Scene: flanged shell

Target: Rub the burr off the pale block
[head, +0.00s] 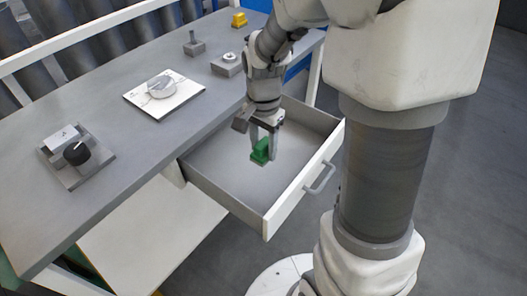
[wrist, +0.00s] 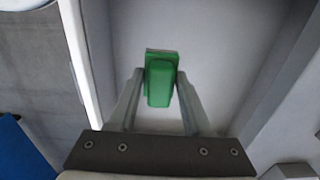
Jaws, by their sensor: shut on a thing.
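My gripper (head: 264,151) points down over the open drawer (head: 222,190) and is shut on a green block (head: 259,154). In the wrist view the green block (wrist: 161,82) sits between the two fingertips (wrist: 159,88), with a thin grey edge at its far end. It appears held above the drawer floor; the exact gap is hard to tell. The pale block (head: 61,137) sits in a grey holder (head: 92,172) at the near left of the bench, beside a black knob (head: 76,153). A small dark mark shows on its top; I cannot tell if this is the burr.
The grey bench (head: 130,150) also carries a white plate (head: 145,100) with a round pale part (head: 162,87), a block with a peg (head: 194,46), a block with a ring (head: 227,65) and a yellow piece (head: 239,19). The drawer's walls surround my gripper. Bare bench lies between the holder and plate.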

